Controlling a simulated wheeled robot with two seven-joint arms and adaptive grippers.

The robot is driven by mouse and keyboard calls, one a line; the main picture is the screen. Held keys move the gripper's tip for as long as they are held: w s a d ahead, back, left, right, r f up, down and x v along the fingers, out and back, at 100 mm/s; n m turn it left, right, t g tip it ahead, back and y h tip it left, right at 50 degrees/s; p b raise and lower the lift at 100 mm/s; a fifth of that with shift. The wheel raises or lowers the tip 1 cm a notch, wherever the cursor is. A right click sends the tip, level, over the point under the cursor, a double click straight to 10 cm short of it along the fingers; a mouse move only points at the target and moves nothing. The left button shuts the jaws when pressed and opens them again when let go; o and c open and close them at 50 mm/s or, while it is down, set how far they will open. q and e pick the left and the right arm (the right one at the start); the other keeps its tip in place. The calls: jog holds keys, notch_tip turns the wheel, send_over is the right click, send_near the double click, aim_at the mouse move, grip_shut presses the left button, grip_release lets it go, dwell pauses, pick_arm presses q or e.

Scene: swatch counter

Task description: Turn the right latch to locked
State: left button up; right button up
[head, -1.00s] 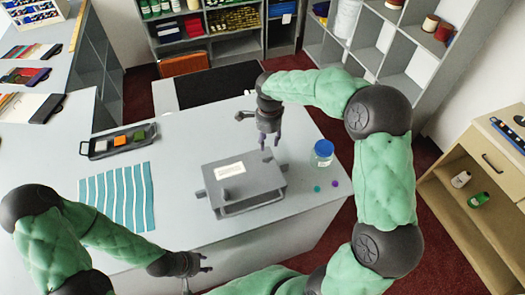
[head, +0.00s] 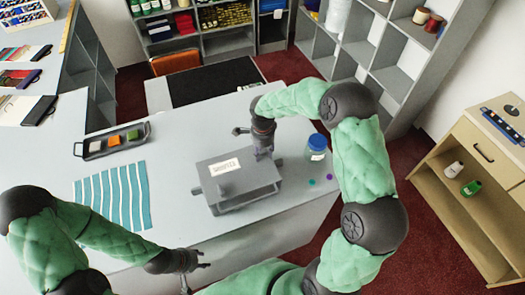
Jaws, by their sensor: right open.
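A grey box (head: 243,196) with a white label (head: 224,167) on its top stands on the light counter. A small tab sticks out at its left side (head: 197,190), and another small piece (head: 279,161) shows at its right side. I cannot tell the right latch's setting; my gripper partly covers that corner. My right gripper (head: 263,156) is open, fingers pointing down, at the box's back right corner. I cannot tell whether it touches. My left gripper (head: 195,276) is open and empty at the counter's front edge, apart from the box.
A blue-lidded jar (head: 316,149) stands right of the box, close to my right arm, with small teal and purple dots nearby. Striped teal swatches (head: 112,198) and a dark tray (head: 112,142) with colored blocks lie to the left. The counter between swatches and box is clear.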

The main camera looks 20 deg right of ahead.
grip_shut()
jog(key=shift+n, duration=0.3)
jog(key=shift+w+n+b, duration=0.1)
jog(key=shift+n+b, duration=0.7)
jog(key=shift+n, duration=0.1)
jog(key=n+b, duration=0.1)
jog(key=n, duration=0.2)
jog(key=shift+d+n, duration=0.1)
jog(key=shift+n, duration=0.2)
jog(key=n+b, duration=0.1)
jog(key=n, duration=0.4)
jog(key=shift+w, duration=0.2)
jog(key=n, duration=0.6)
jog(key=shift+w+n+b, duration=0.15)
jog(key=shift+n+b, duration=0.15)
jog(key=shift+n, duration=0.1)
